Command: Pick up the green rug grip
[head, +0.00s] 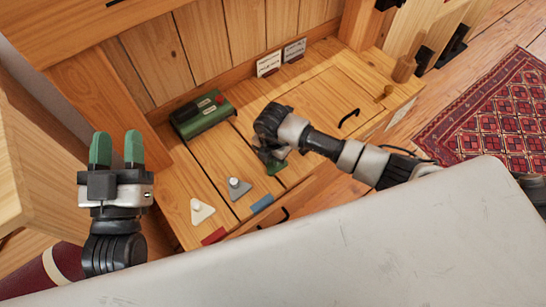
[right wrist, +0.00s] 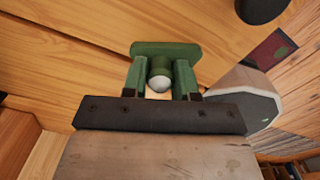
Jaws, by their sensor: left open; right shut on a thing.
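The green rug grip (right wrist: 165,48) shows in the right wrist view as a dark green plate with a pale round-ended knob. My right gripper (right wrist: 159,80) has its two green fingers on either side of the knob and is shut on it. In the head view my right gripper (head: 272,156) is low over the wooden bench top, and part of the green rug grip (head: 276,168) shows under it. I cannot tell whether the grip touches the bench. My left gripper (head: 117,150) is open and empty at the left, its green fingers pointing up.
A grey triangular piece (head: 239,188) and a white one (head: 201,211), each with a knob, lie on the bench. A green box (head: 203,115) with a red button stands behind. Two small cards (head: 269,64) lean at the back. A red patterned rug (head: 490,115) lies on the floor.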

